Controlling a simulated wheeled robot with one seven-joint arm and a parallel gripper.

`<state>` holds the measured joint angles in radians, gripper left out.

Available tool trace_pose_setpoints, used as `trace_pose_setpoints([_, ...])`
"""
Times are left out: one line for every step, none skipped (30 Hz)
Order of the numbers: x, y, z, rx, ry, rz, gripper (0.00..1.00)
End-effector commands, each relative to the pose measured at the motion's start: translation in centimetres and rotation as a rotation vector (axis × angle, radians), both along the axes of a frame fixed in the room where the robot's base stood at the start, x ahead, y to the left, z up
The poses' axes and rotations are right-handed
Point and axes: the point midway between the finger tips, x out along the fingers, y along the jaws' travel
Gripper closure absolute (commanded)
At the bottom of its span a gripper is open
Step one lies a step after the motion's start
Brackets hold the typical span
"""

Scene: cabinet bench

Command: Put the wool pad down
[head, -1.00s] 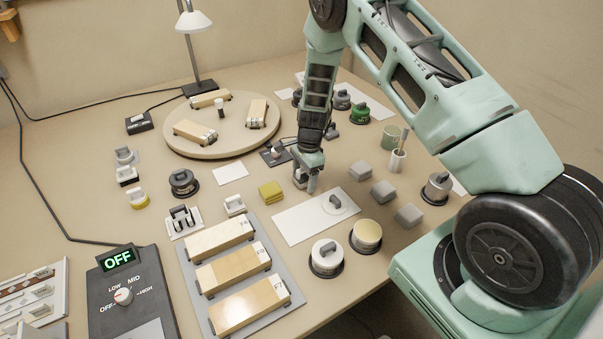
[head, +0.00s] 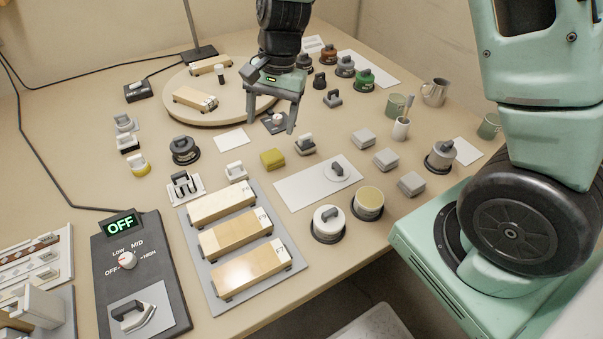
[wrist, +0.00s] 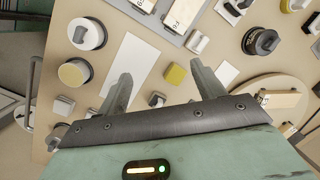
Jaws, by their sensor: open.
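In the wrist view the pad (wrist: 157,99) lies below, between the two spread fingers (wrist: 160,70), near the yellow block (wrist: 175,73).
Several grey blocks (head: 386,159) lie to the right. A round turntable (head: 235,112) with wooden-topped pieces is at the back. Round lidded pots (head: 328,224) stand at the front edge. A grey tray (head: 220,292) holds three wooden blocks. A control box reads OFF (head: 122,226).

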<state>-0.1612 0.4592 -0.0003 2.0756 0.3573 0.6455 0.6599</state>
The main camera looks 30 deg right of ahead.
Motion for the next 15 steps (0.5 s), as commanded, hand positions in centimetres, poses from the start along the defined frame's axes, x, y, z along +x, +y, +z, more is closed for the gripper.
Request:
trace_pose_setpoints([-3.2, 2.7, 2.0, 0.008, -0.032, 0.181, 0.32])
trace_pose_setpoints([-5.0, 3.9, 2.9, 0.01, -0.049, 0.291, 0.32])
trace_pose_setpoints([-7.5, 5.3, 3.9, 0.01, -0.073, 0.435, 0.32])
trace_pose_setpoints([-9.4, 6.2, 4.7, 0.007, -0.091, 0.543, 0.32])
trace_pose_setpoints([-11.3, 6.8, 5.2, 0.003, -0.108, 0.648, 0.32])
trace_pose_setpoints([-13.7, 7.4, 5.9, -0.006, -0.129, 0.782, 0.32])
trace_pose_setpoints([-15.3, 7.8, 6.3, -0.015, -0.145, 0.877, 0.32])
trace_pose_setpoints([-16.8, 7.9, 6.5, -0.024, -0.157, 0.965, 0.32])
trace_pose_setpoints([-18.7, 8.0, 6.8, -0.036, -0.174, 1.073, 0.32])
trace_pose_setpoints([-19.8, 7.9, 7.0, -0.047, -0.184, 1.145, 0.32])
trace_pose_setpoints([-20.9, 7.9, 7.1, -0.055, -0.193, 1.208, 0.32])
trace_pose_setpoints([-22.0, 7.7, 7.2, -0.068, -0.204, 1.283, 0.32])
trace_pose_setpoints([-22.7, 7.6, 7.2, -0.076, -0.209, 1.327, 0.32])
trace_pose_setpoints([-23.2, 7.5, 7.2, -0.082, -0.213, 1.364, 0.32])
trace_pose_setpoints([-23.8, 7.3, 7.2, -0.09, -0.218, 1.402, 0.32])
